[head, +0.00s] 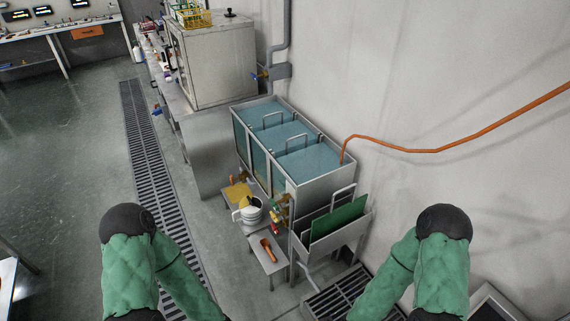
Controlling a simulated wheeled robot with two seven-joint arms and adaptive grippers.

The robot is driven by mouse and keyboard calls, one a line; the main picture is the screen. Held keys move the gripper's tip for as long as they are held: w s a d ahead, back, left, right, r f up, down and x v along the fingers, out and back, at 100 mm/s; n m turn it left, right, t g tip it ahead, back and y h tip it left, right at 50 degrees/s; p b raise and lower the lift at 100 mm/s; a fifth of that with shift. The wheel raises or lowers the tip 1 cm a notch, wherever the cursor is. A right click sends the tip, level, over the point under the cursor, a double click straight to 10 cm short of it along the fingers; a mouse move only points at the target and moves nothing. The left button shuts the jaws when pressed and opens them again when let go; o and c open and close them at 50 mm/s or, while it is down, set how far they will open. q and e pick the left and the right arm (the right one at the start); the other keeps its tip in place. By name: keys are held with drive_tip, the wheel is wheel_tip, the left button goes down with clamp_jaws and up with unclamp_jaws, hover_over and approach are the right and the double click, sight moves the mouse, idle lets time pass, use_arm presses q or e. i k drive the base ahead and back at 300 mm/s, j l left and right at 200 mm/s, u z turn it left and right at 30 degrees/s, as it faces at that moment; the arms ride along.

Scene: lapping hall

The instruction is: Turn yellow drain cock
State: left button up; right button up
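A grey tank (318,187) with several compartments of blue liquid stands against the wall at the middle of the head view. Small brass-yellow and red fittings (277,213) sit low at its near front corner; this cluster seems to hold the drain cocks. They are too small to tell which is the yellow cock or how its handle is turned. A white jug (249,211) beside them partly crowds the view. Both my green-sleeved arms reach down out of the bottom of the picture, left and right of the tank, and neither gripper shows.
A low stand (267,262) with an orange-handled tool (268,248) is before the tank. A rack (358,228) with a green board (338,219) hangs at its near end. An orange hose (410,150) runs from the tank along the wall. A floor grate (145,160) lies left; floor around it is clear.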

sight(274, 216)
drive_tip(key=i+j+z, duration=0.1)
drive_tip(key=j, duration=0.35)
drive_tip(key=i+j+z, duration=0.1)
drive_tip(key=j, duration=0.35)
drive_tip(key=i+j+z, duration=0.15)
drive_tip(key=i, duration=0.3)
drive_tip(key=i+j+z, duration=0.15)
drive_tip(key=i, duration=0.35)
drive_tip(key=j, duration=0.1)
